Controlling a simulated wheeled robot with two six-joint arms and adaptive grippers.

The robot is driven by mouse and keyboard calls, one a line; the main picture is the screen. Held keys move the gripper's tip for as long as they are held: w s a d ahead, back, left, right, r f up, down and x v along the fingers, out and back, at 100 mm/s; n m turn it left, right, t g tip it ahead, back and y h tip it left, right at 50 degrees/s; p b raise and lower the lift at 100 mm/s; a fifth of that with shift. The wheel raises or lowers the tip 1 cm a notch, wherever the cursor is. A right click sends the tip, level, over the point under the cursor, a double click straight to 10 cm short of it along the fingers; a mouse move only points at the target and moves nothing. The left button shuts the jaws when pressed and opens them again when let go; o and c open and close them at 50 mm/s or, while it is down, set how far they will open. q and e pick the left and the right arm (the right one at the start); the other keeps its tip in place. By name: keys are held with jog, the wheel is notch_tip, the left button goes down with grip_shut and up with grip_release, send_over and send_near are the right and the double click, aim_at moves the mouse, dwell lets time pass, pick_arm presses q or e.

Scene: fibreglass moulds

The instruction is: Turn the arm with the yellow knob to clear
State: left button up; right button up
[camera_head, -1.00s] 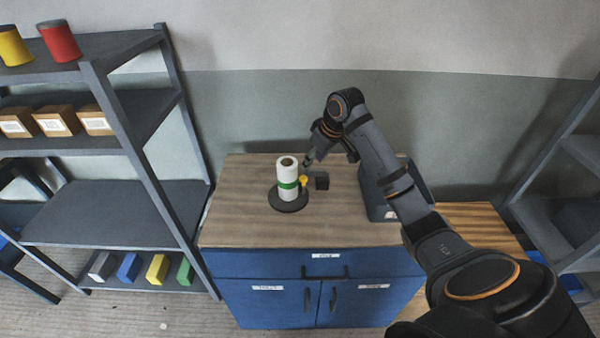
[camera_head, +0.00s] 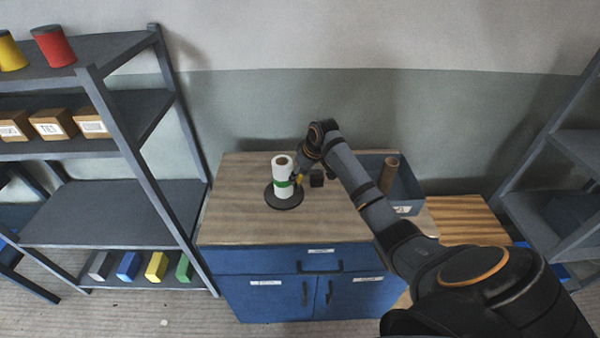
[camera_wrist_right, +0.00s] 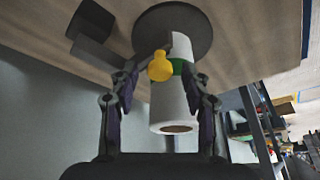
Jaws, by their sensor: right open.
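A white roll (camera_head: 281,176) with a green band (camera_head: 284,184) stands upright on a dark round base (camera_head: 284,201) on the cabinet top. In the wrist view the roll (camera_wrist_right: 168,104), green band (camera_wrist_right: 178,67) and base (camera_wrist_right: 205,30) also show. The yellow knob (camera_wrist_right: 160,66) sits beside the green band, and its arm is mostly hidden. My right gripper (camera_wrist_right: 163,73) is open, with one finger on each side of the knob and roll. In the head view the right gripper (camera_head: 298,178) is at the roll's right side and covers most of the knob. My left gripper is not in view.
A small black block (camera_head: 316,178) lies right of the roll. A dark bin (camera_head: 409,190) holding a brown tube (camera_head: 389,174) stands at the cabinet's right end. Shelves (camera_head: 115,210) flank the left. The cabinet top's front left (camera_head: 235,225) is clear.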

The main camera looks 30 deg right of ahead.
grip_shut()
dwell(0.3)
